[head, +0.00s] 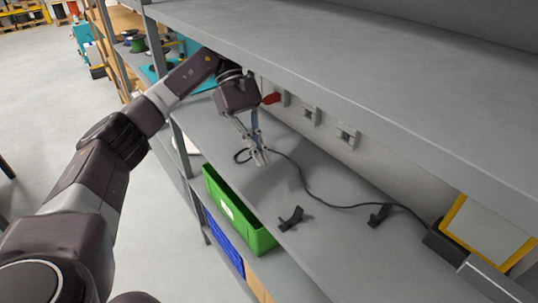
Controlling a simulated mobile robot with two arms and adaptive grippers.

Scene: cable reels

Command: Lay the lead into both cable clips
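A thin dark lead (316,200) lies on the grey shelf. It loops at its left end near my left gripper (261,158) and runs right to a dark box (443,246). One black cable clip (291,218) stands near the shelf's front edge, with the lead behind it and apart from it. The other black clip (379,216) stands further right, and the lead passes close behind its top. My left gripper points down over the shelf, its fingertips close together in front of the loop. I cannot tell whether they hold the lead. My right gripper is not in view.
An upper shelf (350,75) overhangs the work area. Several grey wall fittings (347,136) and a red piece (271,98) are along the back. A yellow-framed panel (488,233) stands at right. A green bin (236,212) sits below the shelf's front edge.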

